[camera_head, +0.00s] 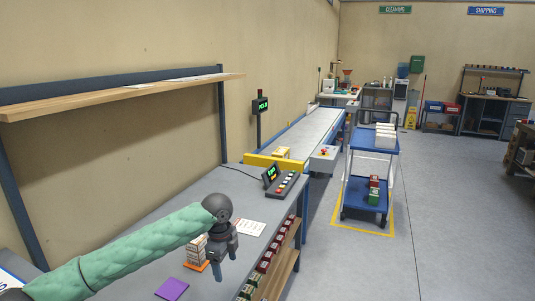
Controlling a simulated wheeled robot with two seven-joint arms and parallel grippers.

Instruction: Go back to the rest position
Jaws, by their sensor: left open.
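My left gripper (229,262) hangs over the grey workbench, its fingers pointing down and apart, with nothing seen between them. The green padded sleeve (130,250) of my left arm comes in from the lower left. A stack of pale boxes (195,250) on an orange mat (197,266) stands just left of the gripper, partly hidden by it. A purple mat (172,289) lies bare nearer to me. My right gripper is not in view.
A button panel (283,186) with a small screen stands at the bench's far end. A white sheet (250,228) lies right of the gripper. A shelf below the bench edge holds red and green boxes (265,261). A wooden shelf (130,92) overhangs the bench. A blue cart (372,150) and conveyor (312,132) stand beyond.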

